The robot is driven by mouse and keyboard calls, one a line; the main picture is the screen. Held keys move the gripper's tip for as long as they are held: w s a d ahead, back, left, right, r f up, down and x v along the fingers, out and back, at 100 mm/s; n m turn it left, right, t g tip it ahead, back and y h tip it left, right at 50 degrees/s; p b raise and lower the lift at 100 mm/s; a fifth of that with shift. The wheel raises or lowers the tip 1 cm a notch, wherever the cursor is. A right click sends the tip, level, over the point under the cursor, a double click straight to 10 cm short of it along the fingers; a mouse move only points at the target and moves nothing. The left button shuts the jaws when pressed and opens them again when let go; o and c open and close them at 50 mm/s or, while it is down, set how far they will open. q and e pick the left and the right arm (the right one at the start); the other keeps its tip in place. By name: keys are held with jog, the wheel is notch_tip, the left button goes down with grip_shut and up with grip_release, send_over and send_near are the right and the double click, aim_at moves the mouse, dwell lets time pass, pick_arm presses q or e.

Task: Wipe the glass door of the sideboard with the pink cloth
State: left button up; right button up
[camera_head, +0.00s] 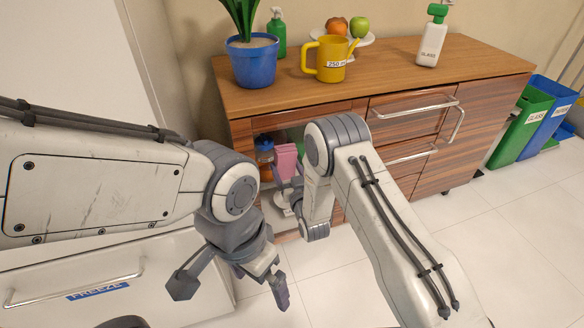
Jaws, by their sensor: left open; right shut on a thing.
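The sideboard (335,97) stands against the wall, with its glass door (292,133) at the left of its front. The pink cloth (286,160) is upright in front of the glass. My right gripper (287,184) is shut on the cloth; its fingers are partly hidden. The cloth looks close to the glass, but I cannot tell if it touches. My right arm hides the right part of the door. My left gripper (232,288) is open and empty, low in front of the sideboard and well below the cloth.
On the sideboard top are a blue plant pot (251,62), green bottle (277,34), yellow jug (328,60), fruit plate (354,40) and white spray bottle (432,40). A jar (264,146) shows behind the glass. A freezer (75,285) is lower left; bins (520,130) stand right.

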jog(key=shift+a+r, duration=0.35)
jog(key=shift+r, duration=0.05)
jog(key=shift+s+d, duration=0.15)
jog(key=shift+s, duration=0.35)
jog(key=v, duration=0.2)
jog(key=p+v, duration=0.1)
jog(key=shift+s+d+f, duration=0.2)
jog(key=shift+s+d, duration=0.05)
jog(key=shift+d, duration=0.1)
jog(key=shift+s+d, duration=0.2)
jog(key=shift+s, duration=0.35)
jog(key=shift+p+v, duration=0.5)
jog(key=shift+v, duration=1.05)
